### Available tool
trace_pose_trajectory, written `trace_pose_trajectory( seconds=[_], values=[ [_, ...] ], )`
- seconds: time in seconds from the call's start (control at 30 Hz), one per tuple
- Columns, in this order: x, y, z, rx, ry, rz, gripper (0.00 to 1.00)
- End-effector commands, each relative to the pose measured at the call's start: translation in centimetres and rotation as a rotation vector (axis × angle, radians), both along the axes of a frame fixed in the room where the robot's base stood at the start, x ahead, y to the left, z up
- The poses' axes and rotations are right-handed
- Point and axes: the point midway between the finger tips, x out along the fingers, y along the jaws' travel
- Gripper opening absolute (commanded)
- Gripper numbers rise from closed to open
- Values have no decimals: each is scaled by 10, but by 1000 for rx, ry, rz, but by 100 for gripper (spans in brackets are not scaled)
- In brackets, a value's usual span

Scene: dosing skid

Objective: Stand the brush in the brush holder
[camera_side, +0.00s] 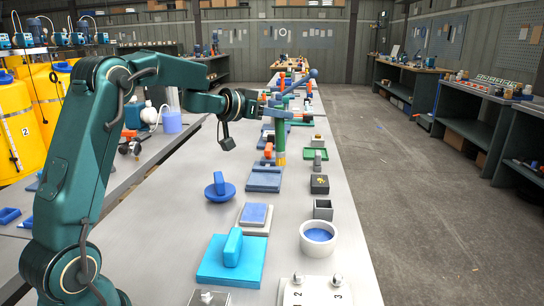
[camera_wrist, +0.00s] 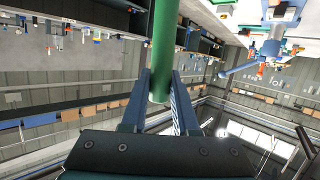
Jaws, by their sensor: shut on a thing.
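The brush (camera_side: 280,138) has a green handle and a yellow lower end. In the side view it hangs upright over the bench, yellow end down. My gripper (camera_side: 277,109) is shut on the green handle. In the wrist view the handle (camera_wrist: 162,50) stands between the two fingers of my gripper (camera_wrist: 160,88); the brush's lower end is not visible there. A small grey open-topped square box (camera_side: 323,209) stands near the bench's right edge, apart from the brush. It may be the brush holder; I cannot tell for certain.
A white bowl with blue contents (camera_side: 318,246), a cyan block on a plate (camera_side: 232,262) and a white numbered block (camera_side: 314,292) stand in front. A blue round-based tool (camera_side: 220,188) is left of centre.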

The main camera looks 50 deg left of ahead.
Motion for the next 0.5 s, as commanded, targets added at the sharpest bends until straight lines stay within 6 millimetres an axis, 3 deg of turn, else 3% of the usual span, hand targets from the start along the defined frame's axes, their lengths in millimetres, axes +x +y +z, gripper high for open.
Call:
trace_pose_trajectory(
  seconds=[0.1,0.27,0.5],
  values=[
    [7,0,-20,20,5,-8,0],
    [9,-3,-29,43,5,-14,0],
    [28,-31,-50,58,9,-20,0]
  ],
)
